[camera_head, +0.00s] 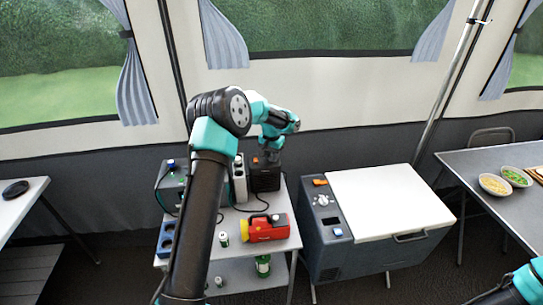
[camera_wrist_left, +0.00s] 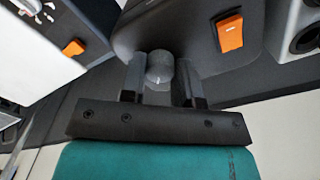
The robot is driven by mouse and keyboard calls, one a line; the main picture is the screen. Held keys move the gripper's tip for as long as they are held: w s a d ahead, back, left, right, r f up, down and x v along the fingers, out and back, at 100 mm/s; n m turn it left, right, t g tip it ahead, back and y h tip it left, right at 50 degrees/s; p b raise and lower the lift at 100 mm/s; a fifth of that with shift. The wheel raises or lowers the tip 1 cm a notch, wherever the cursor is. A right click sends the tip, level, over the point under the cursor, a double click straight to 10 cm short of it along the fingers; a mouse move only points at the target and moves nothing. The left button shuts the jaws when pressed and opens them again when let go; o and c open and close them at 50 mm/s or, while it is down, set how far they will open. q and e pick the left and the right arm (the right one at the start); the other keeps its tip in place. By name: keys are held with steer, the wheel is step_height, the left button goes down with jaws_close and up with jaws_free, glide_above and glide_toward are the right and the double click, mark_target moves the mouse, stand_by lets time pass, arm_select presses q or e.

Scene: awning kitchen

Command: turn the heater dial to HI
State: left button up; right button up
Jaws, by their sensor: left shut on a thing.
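The heater (camera_head: 265,178) is a dark box at the back of the small table, partly hidden by my left arm in the head view. Its face also shows in the left wrist view (camera_wrist_left: 200,45), with an orange rocker switch (camera_wrist_left: 230,32) on it. The grey round dial (camera_wrist_left: 159,66) stands between the two fingers of my left gripper (camera_wrist_left: 160,80), which is shut on it. The dial's markings are not readable, so its setting cannot be told. In the head view, my left gripper (camera_head: 271,150) reaches down over the heater. My right gripper is outside the views.
A table with bowls (camera_head: 495,185) is at far right.

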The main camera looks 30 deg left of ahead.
mark_target(271, 156)
arm_select(q)
steer(key=m, duration=0.6)
stand_by(0.4)
steer(key=o, duration=0.9)
steer(key=shift+o, duration=0.2)
steer(key=shift+r, duration=0.15)
step_height(271, 156, up, 17)
stand_by(0.5)
